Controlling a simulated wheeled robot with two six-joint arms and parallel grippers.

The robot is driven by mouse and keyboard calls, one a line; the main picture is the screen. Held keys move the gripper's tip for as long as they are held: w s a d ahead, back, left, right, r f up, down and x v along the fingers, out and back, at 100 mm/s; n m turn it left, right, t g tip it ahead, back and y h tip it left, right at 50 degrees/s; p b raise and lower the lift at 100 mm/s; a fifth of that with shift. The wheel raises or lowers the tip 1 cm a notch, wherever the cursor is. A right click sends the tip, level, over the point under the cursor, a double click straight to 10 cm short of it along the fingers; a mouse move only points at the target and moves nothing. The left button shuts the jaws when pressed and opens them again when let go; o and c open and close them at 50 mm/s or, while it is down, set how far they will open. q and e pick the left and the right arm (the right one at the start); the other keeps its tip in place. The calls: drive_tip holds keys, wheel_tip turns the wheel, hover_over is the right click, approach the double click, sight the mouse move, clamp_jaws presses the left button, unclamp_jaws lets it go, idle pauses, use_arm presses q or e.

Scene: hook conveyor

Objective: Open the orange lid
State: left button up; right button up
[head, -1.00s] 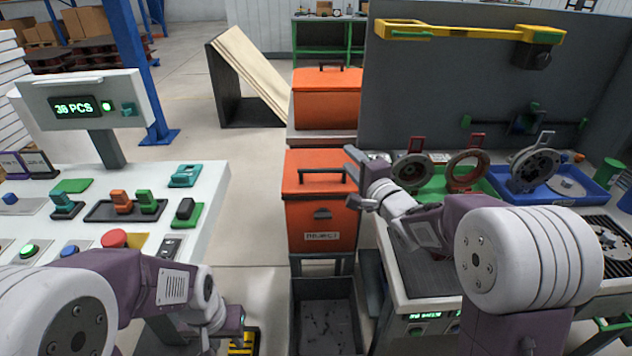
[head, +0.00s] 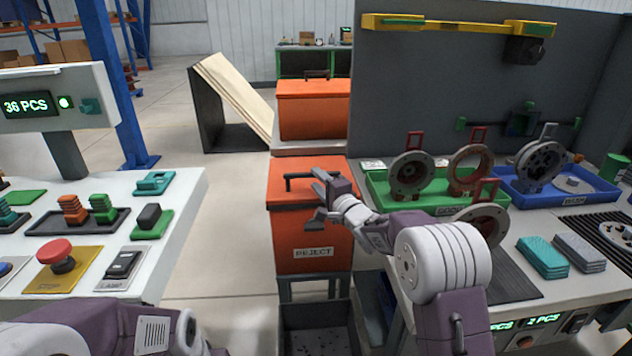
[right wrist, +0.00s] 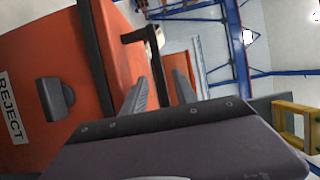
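The orange lid (head: 290,170) lies closed on the orange box (head: 310,240) marked REJECT, in the middle of the head view. Its dark bar handle (head: 298,182) stands up from the lid; it also shows in the right wrist view (right wrist: 153,38). My right gripper (head: 318,198) is open by the handle's right end, above the box's front edge. In the right wrist view its two fingers (right wrist: 160,92) are apart, with the handle just beyond them; I cannot tell whether they touch it. My left arm shows at lower left, its fingers out of view.
A second orange bin (head: 312,110) stands behind. A dark open crate (head: 318,330) is below the box. On the right, a workbench holds a green tray (head: 378,190) and a blue tray (head: 605,190) with round metal parts. A white button console (head: 185,195) stands left.

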drive_tip(key=shift+w+a, duration=0.25)
drive_tip(key=shift+w, duration=0.4)
clamp_jaws()
idle(1.0)
